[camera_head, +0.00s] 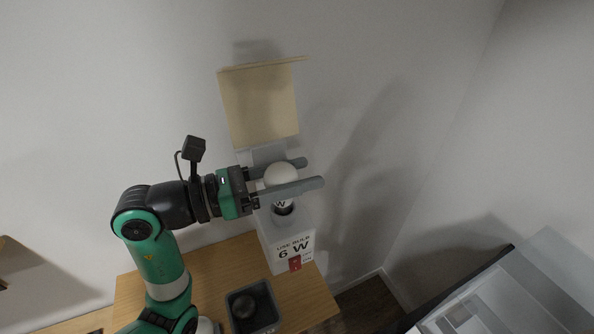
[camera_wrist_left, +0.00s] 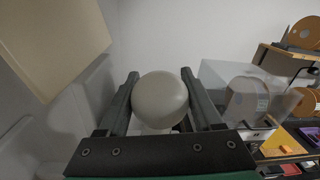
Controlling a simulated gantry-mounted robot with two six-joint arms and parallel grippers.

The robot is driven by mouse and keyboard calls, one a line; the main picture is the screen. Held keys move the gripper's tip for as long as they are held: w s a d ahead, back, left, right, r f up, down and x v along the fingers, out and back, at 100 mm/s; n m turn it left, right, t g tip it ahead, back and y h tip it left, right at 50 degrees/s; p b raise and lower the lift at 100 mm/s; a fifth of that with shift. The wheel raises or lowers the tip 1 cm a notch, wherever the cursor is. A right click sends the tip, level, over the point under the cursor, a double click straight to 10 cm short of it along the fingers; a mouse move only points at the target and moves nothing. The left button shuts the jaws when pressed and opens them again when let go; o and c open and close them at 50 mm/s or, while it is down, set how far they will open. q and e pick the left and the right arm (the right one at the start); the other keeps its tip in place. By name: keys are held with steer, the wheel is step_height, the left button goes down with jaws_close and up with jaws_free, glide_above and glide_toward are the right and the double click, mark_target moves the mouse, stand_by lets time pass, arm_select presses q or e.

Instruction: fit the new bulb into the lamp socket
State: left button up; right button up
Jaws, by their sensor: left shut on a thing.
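The bulb also fills the middle of the left wrist view (camera_wrist_left: 160,98). The lamp base (camera_head: 283,236) is a pale box labelled "USE BULB 6 W". Its dark socket (camera_head: 283,207) is right below the bulb in the head view. I cannot tell whether the bulb touches the socket. My right gripper is in neither view.
A cream panel (camera_head: 260,104) stands behind and above the lamp by the wall. A dark tray (camera_head: 252,305) with a dark round thing (camera_head: 244,307) in it sits on the wooden table (camera_head: 300,296). A pale open case (camera_head: 500,300) is at lower right.

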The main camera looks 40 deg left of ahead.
arm_select(q)
steer(key=shift+f, duration=0.35)
steer(key=shift+f+b, duration=0.35)
steer(key=shift+f, duration=0.05)
steer(key=shift+a+f, duration=0.1)
steer(key=shift+f, duration=0.05)
steer(key=shift+r+p, duration=1.5)
steer(key=shift+r+p, duration=0.1)
steer(key=shift+p, duration=0.2)
steer(key=shift+p, duration=0.35)
stand_by(0.4)
